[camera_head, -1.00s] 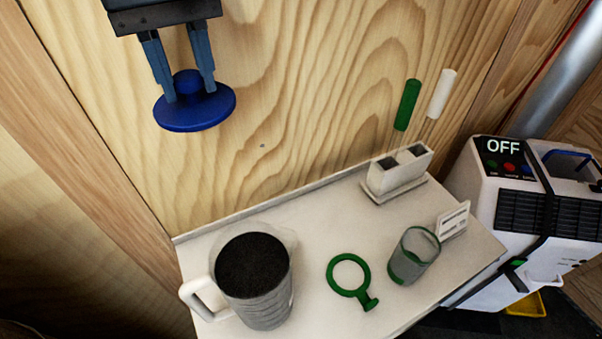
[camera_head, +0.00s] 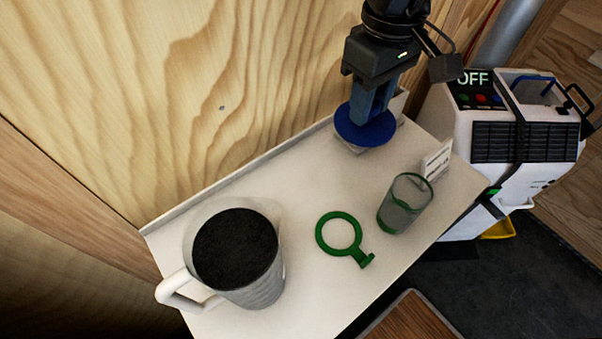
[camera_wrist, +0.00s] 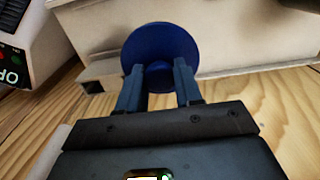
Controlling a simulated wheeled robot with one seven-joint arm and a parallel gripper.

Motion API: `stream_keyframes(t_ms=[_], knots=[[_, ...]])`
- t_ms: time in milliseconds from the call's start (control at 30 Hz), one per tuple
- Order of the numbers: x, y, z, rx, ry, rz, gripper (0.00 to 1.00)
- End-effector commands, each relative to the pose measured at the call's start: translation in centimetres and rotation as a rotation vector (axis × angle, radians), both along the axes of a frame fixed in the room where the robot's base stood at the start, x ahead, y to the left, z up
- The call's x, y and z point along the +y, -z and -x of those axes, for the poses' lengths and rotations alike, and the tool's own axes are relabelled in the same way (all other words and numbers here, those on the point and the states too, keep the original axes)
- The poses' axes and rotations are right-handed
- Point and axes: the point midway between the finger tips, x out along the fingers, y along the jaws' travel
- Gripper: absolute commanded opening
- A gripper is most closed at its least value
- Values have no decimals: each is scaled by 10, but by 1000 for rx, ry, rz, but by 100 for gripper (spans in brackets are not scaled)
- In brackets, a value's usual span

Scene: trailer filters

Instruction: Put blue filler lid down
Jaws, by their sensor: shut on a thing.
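The blue filler lid (camera_head: 366,126) is a round blue disc with a knob. My gripper (camera_head: 369,108) is shut on its knob, with the disc below the fingertips. In the head view it is over the back right part of the white table, in front of a small white holder (camera_head: 401,103) that is mostly hidden. I cannot tell whether the lid touches anything below it. In the wrist view the lid (camera_wrist: 161,52) shows between and beyond the fingers (camera_wrist: 160,80).
On the white table (camera_head: 290,185) stand a jug of dark material (camera_head: 265,285), a green ring with a handle (camera_head: 322,235) and a clear green-tinted cup (camera_head: 405,203). A small white card (camera_head: 437,160) stands behind the cup. A white machine marked OFF (camera_head: 455,130) is at right.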

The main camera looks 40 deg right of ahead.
Motion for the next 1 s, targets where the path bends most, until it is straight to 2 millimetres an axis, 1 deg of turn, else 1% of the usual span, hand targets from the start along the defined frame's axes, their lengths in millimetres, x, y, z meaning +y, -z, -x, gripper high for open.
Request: stream_keyframes(t_ms=[33,133,200,267,367,600,700,833,1000], knots=[[-4,4,7,0,-1,-1,4],[-7,8,16,0,-6,0,4],[-6,11,19,0,-8,-1,4],[-1,15,17,0,-11,-2,4],[15,24,10,1,-14,-5,4],[59,53,-14,3,-11,-4,4],[75,65,-23,2,-11,-3,4],[89,75,-31,1,-9,-2,4],[95,83,-34,1,-7,0,4]])
